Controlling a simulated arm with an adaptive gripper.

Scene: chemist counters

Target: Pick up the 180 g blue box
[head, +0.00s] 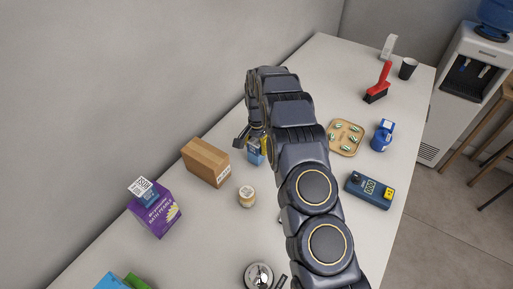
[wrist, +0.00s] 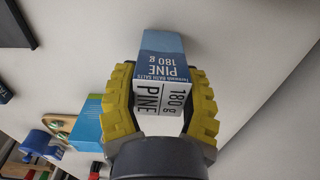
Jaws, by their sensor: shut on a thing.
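The blue box (wrist: 162,58) has a white label reading "PINE 180 g" and stands between the yellow fingers of my gripper (wrist: 163,92) in the wrist view. The fingers press on its two sides, so my gripper is shut on it. In the head view the blue box (head: 254,156) shows only in part below my gripper, with my arm covering much of that spot. I cannot tell whether the box touches the counter (head: 225,228).
A cardboard box (head: 206,162), a small jar (head: 247,197) and a purple box (head: 155,212) stand to the left and front. A wooden tray (head: 333,149), blue jug (head: 382,135) and blue device (head: 369,190) lie right of my arm. A teal box (wrist: 88,122) is beside my gripper.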

